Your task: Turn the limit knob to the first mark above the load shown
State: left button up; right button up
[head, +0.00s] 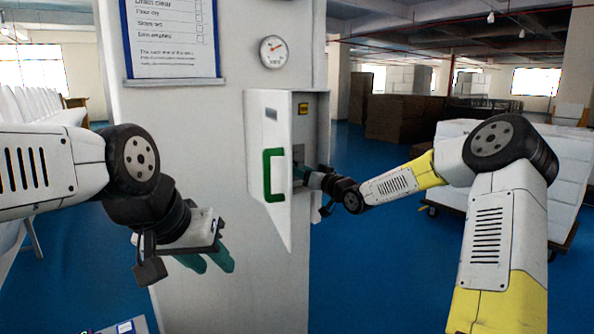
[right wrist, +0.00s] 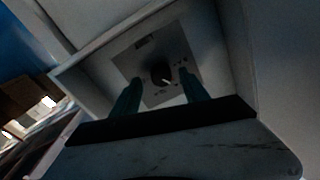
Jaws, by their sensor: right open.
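The limit knob (right wrist: 161,74) is a dark round knob with a pale pointer line on a grey plate (right wrist: 183,52) inside the wall box, in the right wrist view. The marks around it are too small and dark to read. My right gripper (right wrist: 158,95) is open, its green fingers on either side of the knob and apart from it. In the head view my right gripper (head: 301,173) reaches into the box. The round gauge (head: 273,51) has a red needle pointing to the upper right; its numbers are unreadable. My left gripper (head: 208,258) hangs at left, fingers slightly apart.
The box door (head: 270,215) with a green handle (head: 273,175) stands open beside my right gripper. A yellow label (head: 303,109) is inside the box. A checklist board (head: 172,40) hangs above. A cart with white panels (head: 575,170) stands behind my right arm.

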jog(key=shift+v, duration=2.7)
jog(key=shift+a, duration=0.1)
jog(key=s+d+m+g+h, duration=0.2)
jog(key=s+d+g+h, duration=0.2)
jog(key=s, duration=1.6)
jog(key=s+d+f+m+g+h, duration=0.1)
jog(key=s+d+g+h, duration=0.3)
jog(key=s, duration=1.7)
jog(key=shift+d+f+m+h, duration=0.2)
jog(key=shift+d+m+h, duration=0.35)
jog(key=shift+d, duration=0.25)
